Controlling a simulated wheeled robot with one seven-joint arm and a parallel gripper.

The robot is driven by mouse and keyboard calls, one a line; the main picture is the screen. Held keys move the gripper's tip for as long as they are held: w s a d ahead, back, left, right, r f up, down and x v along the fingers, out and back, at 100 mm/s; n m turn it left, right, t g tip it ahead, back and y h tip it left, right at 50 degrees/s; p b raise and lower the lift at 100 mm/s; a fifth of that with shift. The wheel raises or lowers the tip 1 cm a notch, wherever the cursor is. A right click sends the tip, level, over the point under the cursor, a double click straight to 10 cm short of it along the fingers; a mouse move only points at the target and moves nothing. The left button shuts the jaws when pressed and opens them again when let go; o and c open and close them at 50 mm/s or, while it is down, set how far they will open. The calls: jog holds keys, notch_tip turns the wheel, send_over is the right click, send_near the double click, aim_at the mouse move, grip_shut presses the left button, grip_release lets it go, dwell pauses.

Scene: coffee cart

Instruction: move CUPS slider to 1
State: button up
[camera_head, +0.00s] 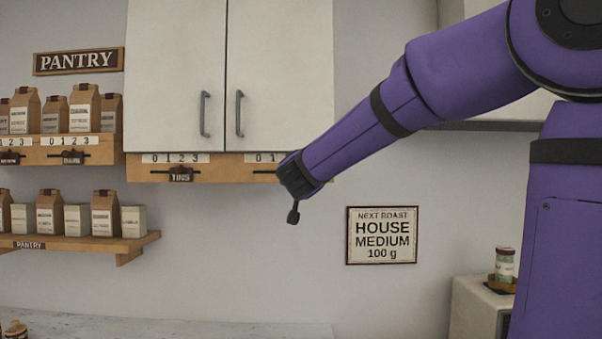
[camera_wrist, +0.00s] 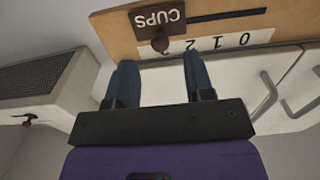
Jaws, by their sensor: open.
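The CUPS slider (camera_wrist: 160,20) is a dark label plate with a round brown knob, on a wooden rail (camera_wrist: 110,35) under the cabinet, seen upside down in the wrist view. Its scale (camera_wrist: 232,40) shows 0, 1 and 2. The plate sits past 2, at the 3 end, where the figure is hidden. My gripper (camera_wrist: 158,60) is open and empty, with the knob just beyond and between its two fingertips. I cannot tell whether they touch it. In the head view my arm's end hides the CUPS plate; part of its scale (camera_head: 262,158) shows.
A TINS slider (camera_head: 181,174) is on the same rail to the left, near 2. Cabinet doors with handles (camera_head: 239,114) are above. Pantry shelves (camera_head: 70,150) with bags are at left. A roast sign (camera_head: 381,235) hangs on the wall below right.

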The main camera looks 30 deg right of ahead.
jog(key=shift+x, duration=2.7)
jog(key=shift+c, duration=0.2)
